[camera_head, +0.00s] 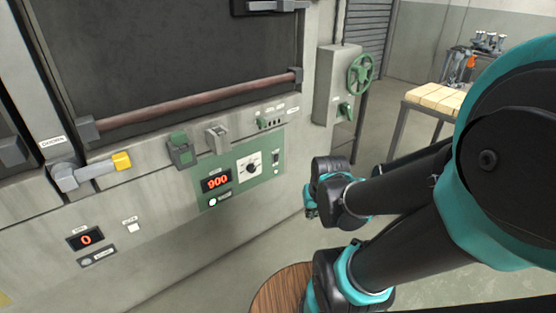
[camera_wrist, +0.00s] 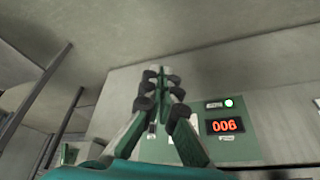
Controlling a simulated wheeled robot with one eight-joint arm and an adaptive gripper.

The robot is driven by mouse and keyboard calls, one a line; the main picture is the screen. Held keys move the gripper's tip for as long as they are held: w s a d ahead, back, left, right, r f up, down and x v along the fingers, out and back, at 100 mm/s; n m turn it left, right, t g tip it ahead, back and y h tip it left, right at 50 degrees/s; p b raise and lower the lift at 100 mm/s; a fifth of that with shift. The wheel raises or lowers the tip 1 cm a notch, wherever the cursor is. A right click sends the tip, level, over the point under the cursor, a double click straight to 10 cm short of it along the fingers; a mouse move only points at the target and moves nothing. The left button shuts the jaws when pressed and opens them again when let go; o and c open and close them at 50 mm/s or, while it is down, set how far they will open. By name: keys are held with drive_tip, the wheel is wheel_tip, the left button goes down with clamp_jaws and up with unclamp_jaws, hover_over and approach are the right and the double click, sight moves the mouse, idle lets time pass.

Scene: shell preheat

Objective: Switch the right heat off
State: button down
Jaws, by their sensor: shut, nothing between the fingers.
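The right furnace's green control panel (camera_head: 246,177) has an orange display (camera_head: 216,182) reading 900. A lit round lamp (camera_head: 212,202) with a dark label sits below the display, a white dial (camera_head: 251,167) is to its right, and a small switch (camera_head: 276,158) is at the panel's right edge. In the wrist view the panel (camera_wrist: 240,150) is upside down, with its display (camera_wrist: 225,126) and greenish-white lit lamp (camera_wrist: 229,102). My gripper (camera_wrist: 162,76) is shut and empty in front of the panel, hiding part of it. The head view shows my wrist right of the panel.
A yellow-tipped lever (camera_head: 121,161), a green lever block (camera_head: 180,150) and a grey one (camera_head: 217,138) project from the furnace front. A left display (camera_head: 86,239) reads 0. A green handwheel box (camera_head: 337,85) stands right; a wooden round top (camera_head: 284,291) is low in front.

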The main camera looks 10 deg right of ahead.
drive_tip(key=w+a+r+m+t+y, duration=0.1)
drive_tip(key=w+m+t+y, duration=0.15)
drive_tip(key=w+m, duration=1.55)
drive_tip(key=w+d+f+m+t+y, duration=0.1)
drive_tip(key=w+m, duration=0.4)
drive_tip(key=w, duration=0.5)
drive_tip(key=w+d+f+m+t+y, duration=0.1)
drive_tip(key=w+d+f+m, duration=0.2)
drive_tip(key=w+f+m, duration=0.3)
drive_tip(key=w, duration=0.3)
drive_tip(key=shift+w+d+m, duration=0.3)
drive_tip(key=shift+w+d, duration=0.05)
drive_tip(key=shift+w, duration=0.05)
drive_tip(key=shift+y, duration=0.25)
